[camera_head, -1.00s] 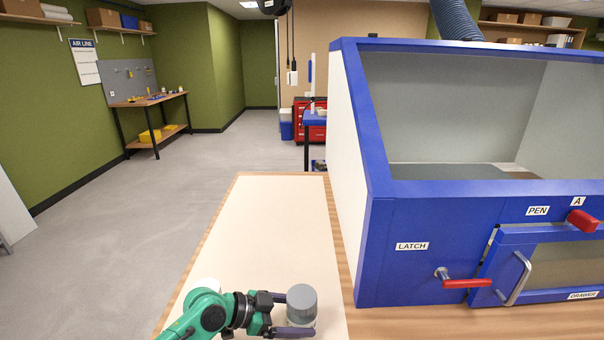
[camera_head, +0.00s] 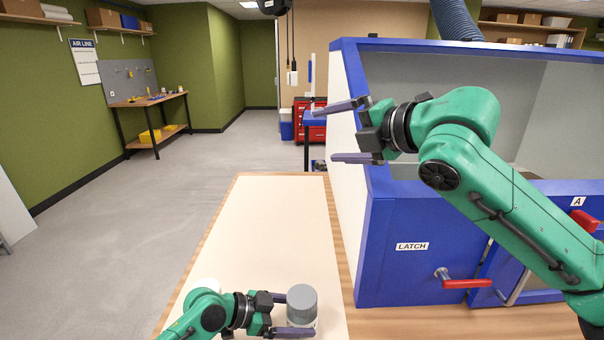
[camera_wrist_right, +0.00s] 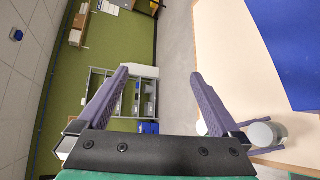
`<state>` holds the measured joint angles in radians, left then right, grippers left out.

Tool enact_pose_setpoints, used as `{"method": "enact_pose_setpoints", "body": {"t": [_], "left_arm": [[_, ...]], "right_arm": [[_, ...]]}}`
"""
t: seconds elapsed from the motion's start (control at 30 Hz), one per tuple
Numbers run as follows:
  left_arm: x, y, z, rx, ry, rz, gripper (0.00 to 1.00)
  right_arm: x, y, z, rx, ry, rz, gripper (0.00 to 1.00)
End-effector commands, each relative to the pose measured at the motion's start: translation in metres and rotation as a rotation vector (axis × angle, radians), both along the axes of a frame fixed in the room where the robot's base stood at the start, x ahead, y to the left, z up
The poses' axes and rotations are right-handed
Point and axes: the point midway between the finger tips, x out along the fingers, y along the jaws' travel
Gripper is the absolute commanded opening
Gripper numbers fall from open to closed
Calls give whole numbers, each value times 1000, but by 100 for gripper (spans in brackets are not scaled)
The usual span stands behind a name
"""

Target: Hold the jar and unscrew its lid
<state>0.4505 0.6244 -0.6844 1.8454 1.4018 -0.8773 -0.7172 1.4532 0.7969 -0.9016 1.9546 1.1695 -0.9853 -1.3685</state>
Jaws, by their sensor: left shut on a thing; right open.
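The jar (camera_head: 302,322) has a pale body and a grey lid (camera_head: 301,297). It stands upright near the front of the cream mat, and the lid is on it. My left gripper (camera_head: 291,315) is shut on the jar's body, below the lid, coming from the left. My right gripper (camera_head: 350,132) is open and empty, raised well above the table in front of the blue box, up and to the right of the jar. In the right wrist view its two fingers (camera_wrist_right: 160,95) are wide apart, and the jar's grey lid (camera_wrist_right: 263,135) shows beyond the right finger.
The blue box (camera_head: 385,250) fills the right side, with a red-handled latch (camera_head: 465,283) on its front. The cream mat (camera_head: 265,220) is clear behind the jar.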

Motion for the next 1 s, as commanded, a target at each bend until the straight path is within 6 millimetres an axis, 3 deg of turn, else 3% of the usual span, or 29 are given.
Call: {"method": "enact_pose_setpoints", "body": {"t": [0.1, 0.27, 0.33, 0.4, 0.5, 0.67, 1.0], "left_arm": [[0, 0, 0, 1, 0, 0, 0], [0, 0, 0, 1, 0, 0, 0], [0, 0, 0, 1, 0, 0, 0], [0, 0, 0, 1, 0, 0, 0], [0, 0, 0, 1, 0, 0, 0], [0, 0, 0, 1, 0, 0, 0], [0, 0, 0, 0, 0, 0, 0]], "right_arm": [[-25, 48, -51, -232, 23, 160, 100], [-67, 91, -129, -590, 48, 418, 100], [-82, 95, -168, -768, 76, 532, 100], [-89, 87, -203, -935, 123, 616, 100], [-91, 67, -236, -1108, 196, 685, 100], [-91, 50, -257, -1218, 254, 722, 100], [-81, 54, -302, -1216, 259, 722, 100]]}}
